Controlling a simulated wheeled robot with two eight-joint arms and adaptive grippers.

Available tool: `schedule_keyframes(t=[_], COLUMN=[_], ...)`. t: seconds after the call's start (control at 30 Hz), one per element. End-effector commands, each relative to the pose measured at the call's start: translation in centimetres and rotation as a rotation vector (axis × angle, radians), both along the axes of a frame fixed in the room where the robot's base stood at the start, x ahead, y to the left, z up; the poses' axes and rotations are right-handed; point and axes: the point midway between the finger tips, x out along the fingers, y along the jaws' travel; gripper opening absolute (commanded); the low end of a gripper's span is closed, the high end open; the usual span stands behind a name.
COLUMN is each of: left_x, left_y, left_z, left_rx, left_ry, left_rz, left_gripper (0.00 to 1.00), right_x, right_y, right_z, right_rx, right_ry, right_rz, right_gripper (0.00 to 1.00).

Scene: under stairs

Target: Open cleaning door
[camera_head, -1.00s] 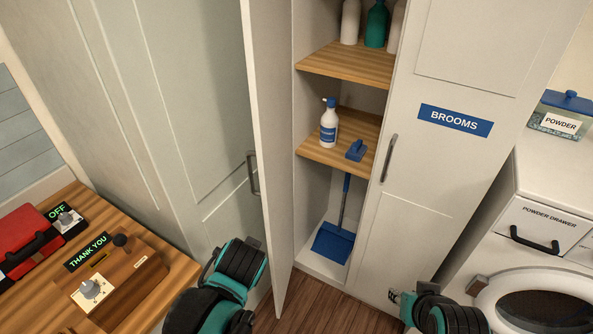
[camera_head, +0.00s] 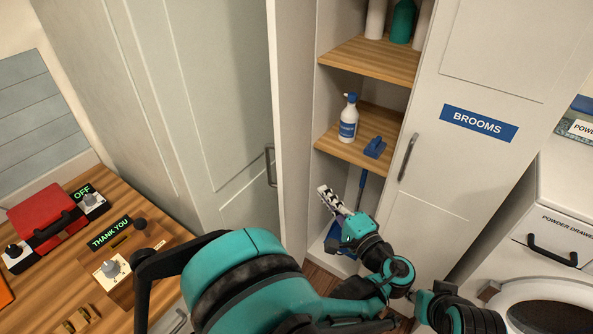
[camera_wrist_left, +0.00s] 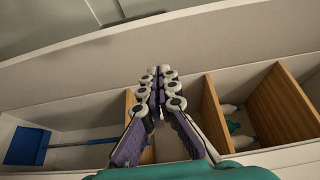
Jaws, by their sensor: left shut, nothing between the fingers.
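The tall pale cabinet's left door (camera_head: 292,130) stands swung outward, with its grey handle (camera_head: 270,166) on the outer face. The shelves inside are exposed. The right door, labelled BROOMS (camera_head: 478,122), is closed and has a grey handle (camera_head: 408,157). My left gripper (camera_head: 325,192) is shut and empty, just right of the open door and in front of the cabinet opening. In the left wrist view my fingers (camera_wrist_left: 158,74) are together and point at the door's inner face (camera_wrist_left: 215,40). My right arm shows at lower right; its fingers are mostly hidden.
A spray bottle (camera_head: 348,118) and a blue brush (camera_head: 375,147) are on the middle shelf. A blue broom (camera_wrist_left: 28,145) stands below. A washing machine (camera_head: 540,300) is at right. A wooden counter (camera_head: 60,255) with a red box (camera_head: 48,208) is at left.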

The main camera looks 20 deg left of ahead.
Motion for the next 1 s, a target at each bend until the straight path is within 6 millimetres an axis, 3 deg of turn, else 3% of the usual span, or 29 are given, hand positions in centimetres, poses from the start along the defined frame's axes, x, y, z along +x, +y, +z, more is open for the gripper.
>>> schedule_keyframes(t=[0.17, 0.57, 0.8, 1.0], left_x=[1.2, 7.2, 7.3, 7.3], left_y=[1.1, 6.9, 10.0, 10.8], left_z=[0.1, 0.1, 0.1, 0.1], left_rx=[0.006, 0.004, 0.003, 0.003], left_ry=[-0.004, -0.003, -0.004, -0.004], left_rz=[0.004, 0.005, 0.002, 0.000], left_gripper=[0.00, 0.00, 0.00, 0.00], right_x=[0.0, 0.0, 0.0, 0.0], right_y=[0.0, 0.0, 0.0, 0.0], right_z=[0.2, 1.0, 1.4, 1.4], right_rx=[0.000, 0.000, 0.000, 0.000], right_ry=[0.000, 0.000, 0.000, 0.000], right_rz=[0.000, 0.000, 0.000, 0.000], right_gripper=[0.34, 0.34, 0.34, 0.34])
